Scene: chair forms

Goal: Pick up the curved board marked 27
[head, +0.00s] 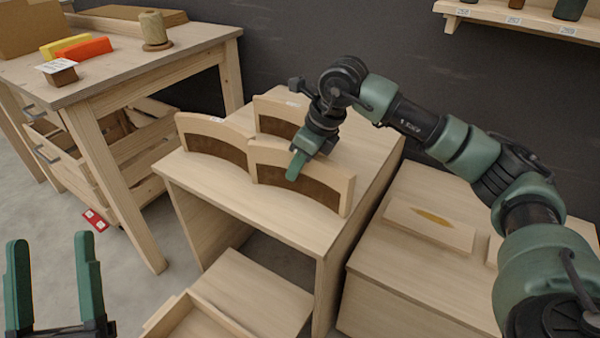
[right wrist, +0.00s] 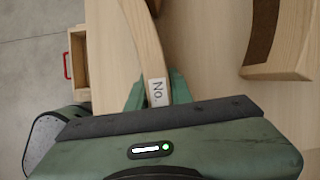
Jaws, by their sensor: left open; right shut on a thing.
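Three curved boards with pale edges and dark brown inner faces stand on a low wooden cabinet (head: 245,200): a left one (head: 212,135), a back one (head: 278,112) and a front right one (head: 325,180). My right gripper (head: 300,165) is shut on the top edge of the front right board, which appears to stand on the cabinet top. In the right wrist view the held board (right wrist: 147,45) shows a white label (right wrist: 157,91) reading "No."; its number is hidden. My left gripper (head: 50,250) is open and empty at lower left.
A workbench (head: 150,62) with yellow and orange blocks and a spool stands at left, a drawer under it. A lower cabinet (head: 400,270) with a flat board (head: 430,225) stands at right. A wall shelf (head: 520,22) is at upper right. An open drawer (head: 190,318) lies in front.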

